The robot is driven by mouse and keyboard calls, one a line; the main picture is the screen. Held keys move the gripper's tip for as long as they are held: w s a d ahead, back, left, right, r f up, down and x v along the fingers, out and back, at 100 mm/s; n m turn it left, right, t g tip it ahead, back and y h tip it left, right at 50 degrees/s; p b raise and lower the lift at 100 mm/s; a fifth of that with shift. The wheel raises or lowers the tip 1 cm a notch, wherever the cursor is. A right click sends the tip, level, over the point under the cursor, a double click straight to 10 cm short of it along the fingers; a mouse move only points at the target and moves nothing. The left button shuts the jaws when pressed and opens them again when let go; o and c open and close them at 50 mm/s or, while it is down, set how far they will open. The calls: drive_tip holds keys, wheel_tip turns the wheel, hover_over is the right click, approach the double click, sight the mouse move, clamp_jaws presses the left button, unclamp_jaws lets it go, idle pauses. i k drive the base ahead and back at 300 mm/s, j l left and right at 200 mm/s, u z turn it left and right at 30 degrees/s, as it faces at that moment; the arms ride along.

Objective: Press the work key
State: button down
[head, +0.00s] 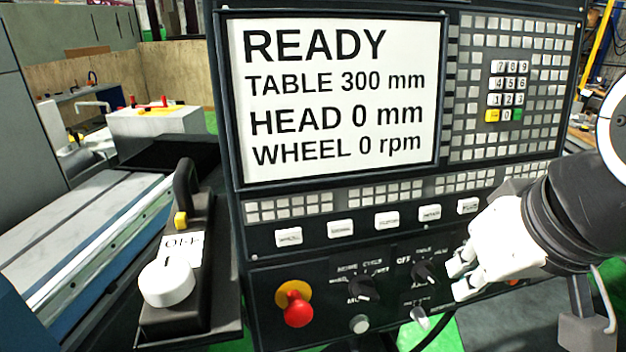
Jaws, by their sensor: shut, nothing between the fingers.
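A row of several white labelled keys runs across the control panel under the screen. The leftmost key (288,237) seems to read "WHEEL". To its right are a second key (340,228), a third key (387,220), a fourth key (429,213) and a fifth key (467,206). Their labels are too blurred to tell which is the work key. My gripper (461,280) is shut and empty at the lower right, below and right of the fourth key. It appears close to the right rotary knob; whether it touches the panel I cannot tell.
The screen (335,95) reads READY, table 300 mm, head 0 mm, wheel 0 rpm. A red emergency button (298,308), a left rotary knob (363,288) and a right rotary knob (424,272) sit below the keys. A number pad (508,92) is upper right. A handled box (185,260) marked OFF stands left.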

sight(343, 228)
drive_tip(key=k+j+u, duration=0.2)
drive_tip(key=j, duration=0.25)
drive_tip(key=k+j+u, duration=0.1)
drive_tip(key=j+u, duration=0.15)
drive_tip(key=j, duration=0.15)
drive_tip(key=k+j+u, duration=0.2)
drive_tip(key=j, duration=0.3)
drive_tip(key=i+l, duration=0.05)
drive_tip(key=i, duration=0.05)
